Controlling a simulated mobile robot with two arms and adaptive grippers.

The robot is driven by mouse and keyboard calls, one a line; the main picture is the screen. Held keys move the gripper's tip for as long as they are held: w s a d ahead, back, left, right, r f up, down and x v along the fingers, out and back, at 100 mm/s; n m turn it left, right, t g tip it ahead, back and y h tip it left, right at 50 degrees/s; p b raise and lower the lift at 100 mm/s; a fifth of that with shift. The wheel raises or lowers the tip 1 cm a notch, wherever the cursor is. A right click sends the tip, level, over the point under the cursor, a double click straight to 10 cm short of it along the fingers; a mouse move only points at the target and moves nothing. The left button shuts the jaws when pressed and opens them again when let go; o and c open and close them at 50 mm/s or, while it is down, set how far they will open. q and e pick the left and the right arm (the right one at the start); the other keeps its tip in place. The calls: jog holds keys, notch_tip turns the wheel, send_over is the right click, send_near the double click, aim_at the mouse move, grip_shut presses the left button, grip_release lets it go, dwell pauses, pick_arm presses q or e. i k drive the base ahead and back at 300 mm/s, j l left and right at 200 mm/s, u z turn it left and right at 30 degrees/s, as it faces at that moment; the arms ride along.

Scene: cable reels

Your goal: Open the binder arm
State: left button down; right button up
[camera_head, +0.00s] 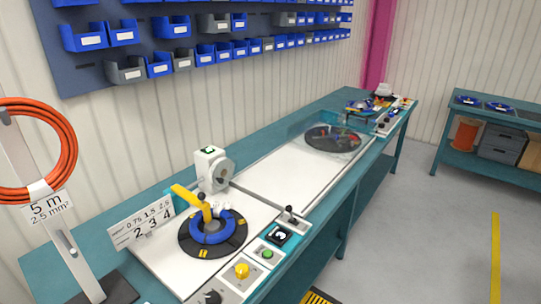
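A black turntable (200,246) with yellow marks carries a blue reel (210,236) on the bench's near end. A yellow arm (185,195) reaches over the reel and meets an upright yellow post with a dark knob on top. A white machine head (213,169) with a grey round front stands behind the turntable. I cannot tell for certain which of these parts is the binder arm, or whether it is open. Neither of my grippers shows in this view.
A control panel (226,288) with buttons and a dial lies in front. A number plate (141,223) stands to the left. A grey stand (48,190) with an orange cable coil (70,150) is at far left. A farther black turntable (331,139) has a clear cover.

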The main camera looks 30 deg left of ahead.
aim_at(198, 201)
jog(key=u, duration=0.95)
jog(key=i+l+u, duration=0.1)
jog(key=l+u, duration=0.5)
